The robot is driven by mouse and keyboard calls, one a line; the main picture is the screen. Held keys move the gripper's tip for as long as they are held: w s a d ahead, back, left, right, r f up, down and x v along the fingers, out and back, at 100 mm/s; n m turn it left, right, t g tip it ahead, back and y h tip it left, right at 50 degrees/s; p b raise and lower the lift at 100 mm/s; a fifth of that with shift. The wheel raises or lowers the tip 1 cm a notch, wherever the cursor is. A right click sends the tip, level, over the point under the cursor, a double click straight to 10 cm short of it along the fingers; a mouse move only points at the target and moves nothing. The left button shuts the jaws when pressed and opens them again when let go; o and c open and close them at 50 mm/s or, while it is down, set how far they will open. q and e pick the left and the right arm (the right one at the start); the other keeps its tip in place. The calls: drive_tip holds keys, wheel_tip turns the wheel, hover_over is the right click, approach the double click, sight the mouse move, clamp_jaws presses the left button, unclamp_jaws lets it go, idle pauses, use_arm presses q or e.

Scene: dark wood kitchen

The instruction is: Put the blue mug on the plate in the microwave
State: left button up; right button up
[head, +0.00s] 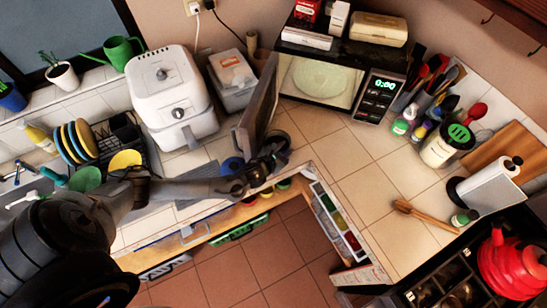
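The microwave (365,58) stands on the back counter with its door (258,110) swung open to the left. A pale green round plate (319,77) lies inside its lit cavity. A blue rounded object (231,164), likely the blue mug, shows on the counter left of the open door, partly hidden behind my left arm. My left gripper (270,160) is just right of it, by the lower end of the door. Its fingers are dark and small, so I cannot tell whether they are open or hold anything. My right gripper is not in view.
A white air fryer (172,95) and a grey bin (233,78) stand left of the door. A dish rack with plates (76,142) is farther left. The corner counter (340,140) before the microwave is clear.

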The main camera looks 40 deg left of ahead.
use_arm(q)
drive_tip(key=s+d+r+n+g+h, duration=0.1)
drive_tip(key=s+d+r+n+g, duration=0.2)
drive_tip(key=s+d+n, duration=0.4)
drive_tip(key=s+d+r+n+g+h, duration=0.1)
drive_tip(key=s+d+r+n+g, duration=0.3)
drive_tip(key=s+d+n, duration=0.4)
drive_tip(key=s+r+n, duration=0.1)
drive_tip(key=s+n, duration=0.6)
drive_tip(key=n, duration=0.5)
drive_tip(key=shift+r+n+g, duration=0.3)
drive_tip(key=shift+r+n, duration=0.05)
drive_tip(key=shift+n, duration=0.05)
drive_tip(key=shift+o, duration=0.7)
drive_tip(key=s+n, duration=0.1)
drive_tip(key=n, duration=0.1)
drive_tip(key=s+a+r+n+g, duration=0.1)
drive_tip(key=s+n, duration=0.1)
drive_tip(key=s+a+r+n, duration=0.1)
drive_tip(key=s+n, duration=0.1)
drive_tip(key=n, duration=0.1)
drive_tip(key=shift+r+g, duration=0.15)
drive_tip(key=shift+g, duration=0.25)
drive_tip(key=shift+s+a+r+n, duration=0.15)
drive_tip(key=shift+s+n, duration=0.2)
drive_tip(key=shift+n, duration=0.15)
